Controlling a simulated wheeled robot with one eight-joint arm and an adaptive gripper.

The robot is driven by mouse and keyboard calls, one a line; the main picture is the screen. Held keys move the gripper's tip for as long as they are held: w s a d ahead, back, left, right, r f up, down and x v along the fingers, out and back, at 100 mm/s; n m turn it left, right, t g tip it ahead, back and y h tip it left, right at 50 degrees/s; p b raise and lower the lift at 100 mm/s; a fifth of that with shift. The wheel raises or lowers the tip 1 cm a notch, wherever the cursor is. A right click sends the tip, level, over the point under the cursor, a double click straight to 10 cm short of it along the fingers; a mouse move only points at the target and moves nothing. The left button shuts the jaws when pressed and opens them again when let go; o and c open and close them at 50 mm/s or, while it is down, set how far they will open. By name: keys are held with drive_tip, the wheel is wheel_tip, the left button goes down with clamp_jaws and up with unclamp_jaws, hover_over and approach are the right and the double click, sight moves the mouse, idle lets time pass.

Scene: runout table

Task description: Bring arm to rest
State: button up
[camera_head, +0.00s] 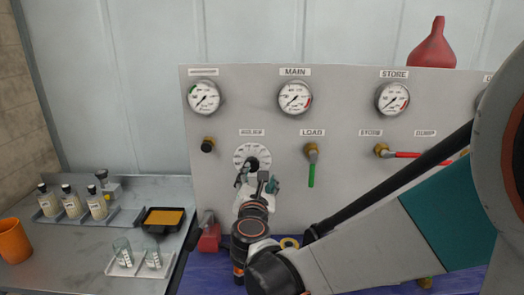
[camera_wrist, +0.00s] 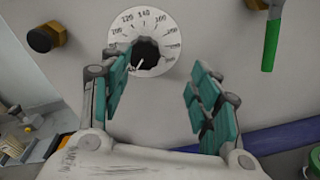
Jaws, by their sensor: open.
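My gripper (camera_head: 257,182) is open and empty. In the head view it is in front of the grey panel (camera_head: 345,135), at the lower part of a round dial (camera_head: 240,152) with a black centre. In the wrist view its two teal-padded fingers (camera_wrist: 162,95) are spread apart, and the dial (camera_wrist: 168,62) shows beyond and between them. The left finger overlaps the dial's lower left edge in that picture. I cannot tell from the views whether any finger touches the dial. My arm reaches in from the right.
The panel carries gauges (camera_head: 295,97), a green lever (camera_head: 311,172) under LOAD and a red lever (camera_head: 408,155). A red funnel-like vessel (camera_head: 433,48) stands on top. On the left bench are bottles (camera_head: 72,204), an orange cup (camera_head: 14,241), an orange-filled tray (camera_head: 164,217) and small glasses (camera_head: 123,252).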

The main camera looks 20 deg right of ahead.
drive_tip(key=s+d+f+m+g+y, duration=0.1)
drive_tip(key=s+d+f+m+g, duration=0.15)
drive_tip(key=s+m, duration=0.5)
drive_tip(key=s+d+f+m+g, duration=0.1)
drive_tip(key=s+d+m+g, duration=0.4)
drive_tip(key=m, duration=0.4)
drive_tip(key=s+a+f+m+g+y, duration=0.1)
drive_tip(key=s+a+f+m+y, duration=0.1)
drive_tip(key=s+m, duration=0.3)
drive_tip(key=s+a+f+m+y, duration=0.1)
drive_tip(key=s+a+m+y, duration=0.2)
drive_tip(key=s, duration=0.5)
drive_tip(key=shift+a+f+m+g, duration=0.4)
drive_tip(key=shift+a+m, duration=0.45)
drive_tip(key=shift+m, duration=0.2)
drive_tip(key=shift+s, duration=0.1)
